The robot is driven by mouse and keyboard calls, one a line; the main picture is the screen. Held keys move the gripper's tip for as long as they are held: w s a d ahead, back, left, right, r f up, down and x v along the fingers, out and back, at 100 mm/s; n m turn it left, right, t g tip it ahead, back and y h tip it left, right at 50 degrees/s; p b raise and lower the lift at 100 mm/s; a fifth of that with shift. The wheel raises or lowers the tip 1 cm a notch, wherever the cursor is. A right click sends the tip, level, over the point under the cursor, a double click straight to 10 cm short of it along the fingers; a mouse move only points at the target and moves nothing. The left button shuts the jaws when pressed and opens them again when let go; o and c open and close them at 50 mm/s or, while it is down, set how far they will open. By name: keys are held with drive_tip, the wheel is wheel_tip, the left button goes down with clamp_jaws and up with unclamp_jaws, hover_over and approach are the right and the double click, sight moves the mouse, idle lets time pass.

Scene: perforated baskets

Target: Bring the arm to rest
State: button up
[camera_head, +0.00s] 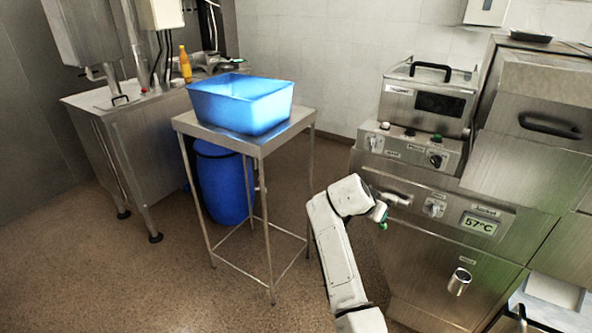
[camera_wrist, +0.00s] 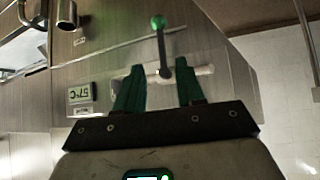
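My arm (camera_head: 336,250) reaches up from the bottom of the head view, bent at its upper end. My gripper (camera_head: 381,212) is in front of the steel machine (camera_head: 440,262), beside its white bar handle (camera_head: 398,197). In the wrist view my gripper (camera_wrist: 160,78) shows two green fingers standing apart, with nothing clearly held. A lever with a green ball knob (camera_wrist: 158,22) shows in the gap, seemingly beyond the fingertips; I cannot tell whether they touch it.
A steel table (camera_head: 182,121) with a blue basket (camera_head: 240,106) stands left of my arm, a blue barrel (camera_head: 222,185) behind its legs. The machine, with a 57°C display (camera_head: 479,226), is close on the right. Floor (camera_head: 140,285) is open at the lower left.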

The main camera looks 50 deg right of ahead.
drive_tip(key=a+f+n+t+y, duration=0.2)
drive_tip(key=a+f+n, duration=0.35)
drive_tip(key=a, duration=0.55)
drive_tip(key=s+a+f+n+y, duration=0.2)
drive_tip(key=s+a+n, duration=0.2)
drive_tip(key=a, duration=0.5)
drive_tip(key=s+a+f+n+y, duration=0.2)
drive_tip(key=s+a+n, duration=0.2)
drive_tip(key=a, duration=0.5)
drive_tip(key=s+a+f+n+y, duration=0.2)
drive_tip(key=s+a+n, duration=0.2)
drive_tip(key=a, duration=0.5)
drive_tip(key=shift+s+a+f+n+y, duration=0.2)
drive_tip(key=shift+n+y, duration=0.2)
drive_tip(key=shift+n, duration=0.35)
